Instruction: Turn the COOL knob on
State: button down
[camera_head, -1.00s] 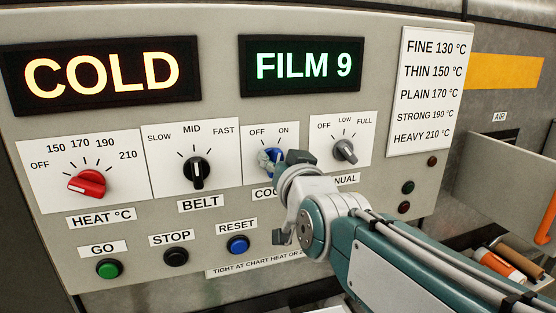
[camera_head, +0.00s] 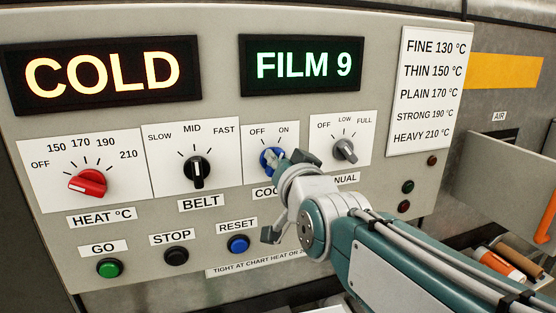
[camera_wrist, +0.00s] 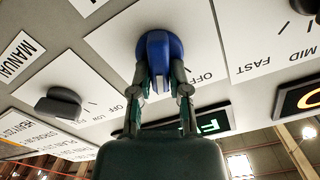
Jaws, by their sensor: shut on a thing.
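The blue COOL knob (camera_head: 268,158) sits on a white plate marked OFF and ON, and its label is partly hidden by my arm. In the wrist view, which is upside down, the knob (camera_wrist: 158,58) shows close up, with its ridge running down between the fingers. My gripper (camera_head: 276,162) reaches it from the lower right, and in the wrist view the fingers (camera_wrist: 160,88) stand on both sides of the ridge, shut on it. The OFF mark shows at the right of the knob there; the ON mark is hidden.
The grey MANUAL knob (camera_head: 345,150) stands close on the right and the black BELT knob (camera_head: 197,172) on the left. The red HEAT knob (camera_head: 87,183) is farther left. The blue RESET button (camera_head: 238,244) is below. The displays read COLD (camera_head: 102,76) and FILM 9 (camera_head: 303,65).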

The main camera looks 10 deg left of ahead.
jog(key=c, duration=0.6)
grip_release()
jog(key=shift+w+a, duration=0.1)
jog(key=v, duration=1.2)
jog(key=shift+a+f, duration=0.1)
jog(key=s+d+f+g+h, duration=0.4)
jog(key=d+f, duration=0.6)
jog(key=f, duration=0.1)
jog(key=s+d+f+m+g+h, duration=0.1)
jog(key=s+d+f+g+h, duration=0.4)
jog(key=d+f, duration=0.6)
jog(key=shift+s+f+g+h, duration=0.3)
jog(key=shift+s+f, duration=0.05)
jog(key=shift+f, duration=0.25)
